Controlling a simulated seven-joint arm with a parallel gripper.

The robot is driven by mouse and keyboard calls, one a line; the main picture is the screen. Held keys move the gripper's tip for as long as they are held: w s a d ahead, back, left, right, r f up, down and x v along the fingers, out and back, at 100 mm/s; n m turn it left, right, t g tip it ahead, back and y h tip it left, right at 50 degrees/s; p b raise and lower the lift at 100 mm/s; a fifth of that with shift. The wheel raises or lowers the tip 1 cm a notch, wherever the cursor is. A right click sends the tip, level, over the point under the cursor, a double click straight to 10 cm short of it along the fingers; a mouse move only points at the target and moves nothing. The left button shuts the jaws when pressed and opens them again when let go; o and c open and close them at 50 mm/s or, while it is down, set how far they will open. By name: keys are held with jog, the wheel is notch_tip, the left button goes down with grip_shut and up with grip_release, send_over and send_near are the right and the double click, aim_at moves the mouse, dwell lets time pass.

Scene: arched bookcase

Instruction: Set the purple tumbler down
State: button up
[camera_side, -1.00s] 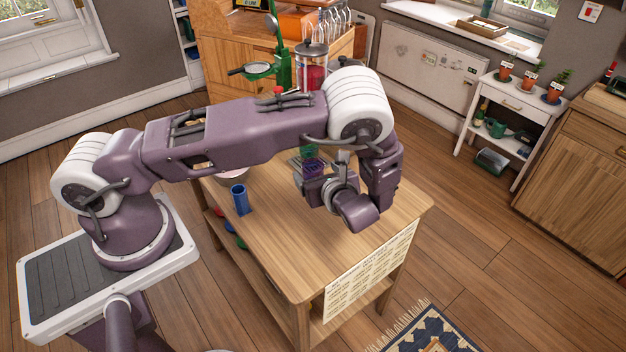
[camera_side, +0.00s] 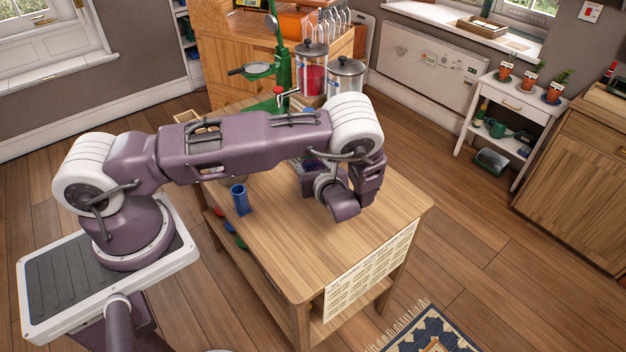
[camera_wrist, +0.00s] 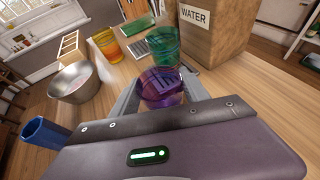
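The purple tumbler (camera_wrist: 160,88) is clear and upright in the wrist view. The grey fingers of my gripper (camera_wrist: 161,96) flank it on both sides, and it appears gripped. In the side view my arm hides most of the tumbler, so I cannot tell whether its base touches the table. A clear green tumbler (camera_wrist: 165,46) stands just behind it, overlapping it in the wrist view.
A blue tumbler (camera_side: 240,199) stands on the wooden table (camera_side: 280,255). A metal bowl (camera_wrist: 76,84), an orange tumbler (camera_wrist: 106,46) and a box labelled WATER (camera_wrist: 212,30) surround the work. The table's front is clear.

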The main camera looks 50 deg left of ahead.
grip_shut()
jog(key=a+r, duration=0.1)
jog(key=r, duration=0.6)
jog(key=s+a+r, duration=0.1)
jog(key=r, duration=0.2)
jog(key=shift+s+a+r, duration=0.1)
jog(key=shift+a+r, duration=0.05)
jog(key=shift+a, duration=0.2)
jog(key=s+a+m+t, duration=0.1)
jog(key=s+a, duration=0.3)
jog(key=a, duration=0.4)
notch_tip(320, 180, down, 8)
jog(key=s+r+m+t+h, duration=0.1)
jog(key=s+m+t+h, duration=0.1)
jog(key=m+t+h, duration=0.1)
jog(key=w+a, duration=0.6)
jog(key=a, duration=0.1)
jog(key=w+a, duration=0.3)
jog(key=w, duration=0.1)
jog(key=shift+a+f, duration=0.3)
jog(key=shift+a, duration=0.05)
jog(key=x, duration=0.4)
jog(key=shift+w+r, duration=0.1)
jog(key=shift+r, duration=0.2)
jog(key=shift+f, duration=0.25)
